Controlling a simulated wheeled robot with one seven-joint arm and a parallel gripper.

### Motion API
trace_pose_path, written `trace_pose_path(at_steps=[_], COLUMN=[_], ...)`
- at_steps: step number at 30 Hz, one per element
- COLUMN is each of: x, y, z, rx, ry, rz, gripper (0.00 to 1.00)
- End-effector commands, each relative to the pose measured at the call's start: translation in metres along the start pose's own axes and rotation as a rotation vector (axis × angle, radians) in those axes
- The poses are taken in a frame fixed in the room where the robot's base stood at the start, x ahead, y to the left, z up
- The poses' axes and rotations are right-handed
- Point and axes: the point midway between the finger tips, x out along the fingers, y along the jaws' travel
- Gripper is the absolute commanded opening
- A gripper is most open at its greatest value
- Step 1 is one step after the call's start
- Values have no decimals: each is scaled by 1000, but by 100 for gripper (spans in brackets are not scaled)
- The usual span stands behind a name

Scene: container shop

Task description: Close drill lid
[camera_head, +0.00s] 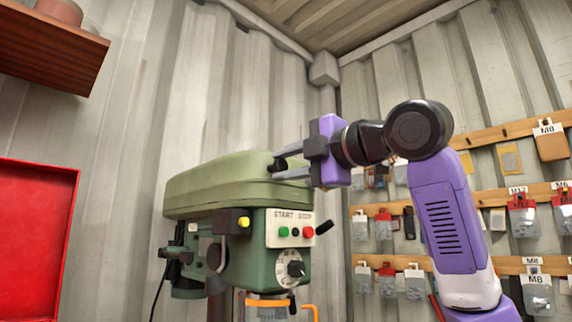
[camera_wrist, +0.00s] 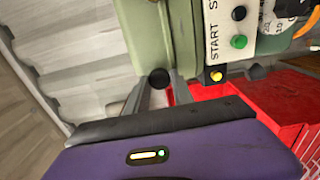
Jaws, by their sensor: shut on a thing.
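The green drill press (camera_head: 258,250) stands against the corrugated wall in the head view, with its control panel facing me. Its rounded olive-green drill lid (camera_head: 215,187) lies nearly level over the drill's head; I cannot tell whether a thin gap is left beneath it. My gripper (camera_head: 277,165) reaches in from the right to the lid's front end. Its fingers are shut on the lid's dark round knob (camera_wrist: 159,78), which shows between the fingertips in the wrist view. The lid's green surface (camera_wrist: 150,35) also shows there, just beyond the knob.
The panel's START and STOP buttons (camera_head: 295,232) and a dial (camera_head: 290,269) sit below the lid. A pegboard rail with hanging packets (camera_head: 385,224) is on the right wall behind my arm. A wooden shelf (camera_head: 48,45) and a red panel (camera_head: 35,225) are at left.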

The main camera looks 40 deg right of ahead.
Motion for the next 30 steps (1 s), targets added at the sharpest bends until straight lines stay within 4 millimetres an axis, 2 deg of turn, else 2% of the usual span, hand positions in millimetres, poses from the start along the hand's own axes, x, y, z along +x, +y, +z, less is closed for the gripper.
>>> trace_pose_path(at_steps=[3, 4, 7, 16, 19, 30], x=[1, 1, 1, 0, -6, -62], y=[-5, -6, -5, -4, -4, -4], z=[-1, -1, -1, -1, 0, -1], rx=[-2, -2, -2, 0, 0, -2], ry=[2, 3, 3, 2, 1, 1], rz=[-13, -14, -13, -9, -6, -7], gripper=[0, 31, 49, 49, 49, 49])
